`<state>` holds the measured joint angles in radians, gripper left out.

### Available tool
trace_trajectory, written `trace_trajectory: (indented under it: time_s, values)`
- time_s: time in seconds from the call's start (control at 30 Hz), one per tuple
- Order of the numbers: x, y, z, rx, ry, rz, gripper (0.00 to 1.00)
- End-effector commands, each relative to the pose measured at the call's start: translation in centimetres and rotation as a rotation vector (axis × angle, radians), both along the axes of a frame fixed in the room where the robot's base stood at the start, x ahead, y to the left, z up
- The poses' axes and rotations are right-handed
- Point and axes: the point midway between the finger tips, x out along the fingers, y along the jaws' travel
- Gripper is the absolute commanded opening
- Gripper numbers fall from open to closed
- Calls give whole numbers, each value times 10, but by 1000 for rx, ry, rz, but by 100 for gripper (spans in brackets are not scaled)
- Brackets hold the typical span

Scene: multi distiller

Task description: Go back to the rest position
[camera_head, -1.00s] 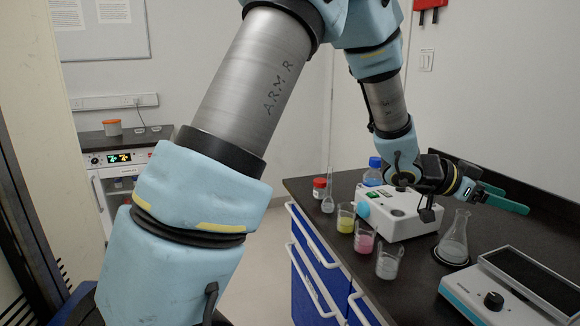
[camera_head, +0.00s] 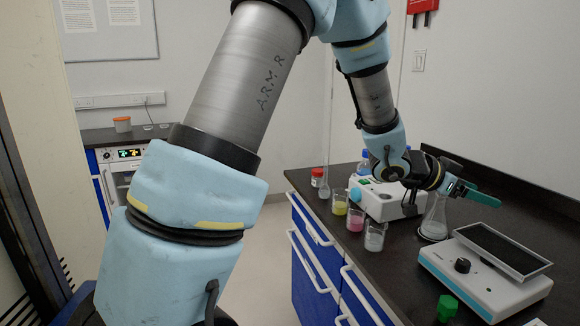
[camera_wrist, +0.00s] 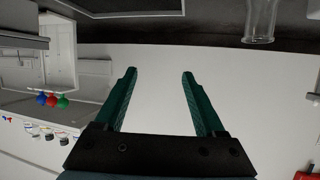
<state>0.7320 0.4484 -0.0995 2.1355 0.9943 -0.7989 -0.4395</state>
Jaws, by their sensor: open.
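My gripper (camera_head: 477,193) is at the end of my arm, over the bench at the right. Its green fingers are spread apart with nothing between them, as the wrist view shows (camera_wrist: 158,74). In the head view the gripper is near the top of a clear conical flask (camera_head: 434,222); I cannot tell whether they touch. A glass vessel also shows at the top right of the wrist view (camera_wrist: 260,20), apart from the fingers.
Beakers with yellow (camera_head: 340,205), pink (camera_head: 356,221) and clear (camera_head: 375,238) contents stand near the bench's front edge. Behind them is a white device (camera_head: 388,205). A balance-like instrument (camera_head: 480,280) and a green-capped item (camera_head: 447,305) are nearer. Floor left of the blue drawers (camera_head: 312,262) looks clear.

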Motion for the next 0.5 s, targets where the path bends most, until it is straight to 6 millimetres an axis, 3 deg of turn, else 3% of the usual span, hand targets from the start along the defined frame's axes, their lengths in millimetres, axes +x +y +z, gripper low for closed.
trace_trajectory:
  time_s: [0.27, 0.37, 0.47, 0.5]
  values:
    - [59, 55, -10, 103, -12, 224, 72]
    - [85, 89, -16, 163, -9, 339, 72]
    - [112, 139, -25, 246, 11, 489, 72]
    - [122, 165, -29, 286, 25, 559, 72]
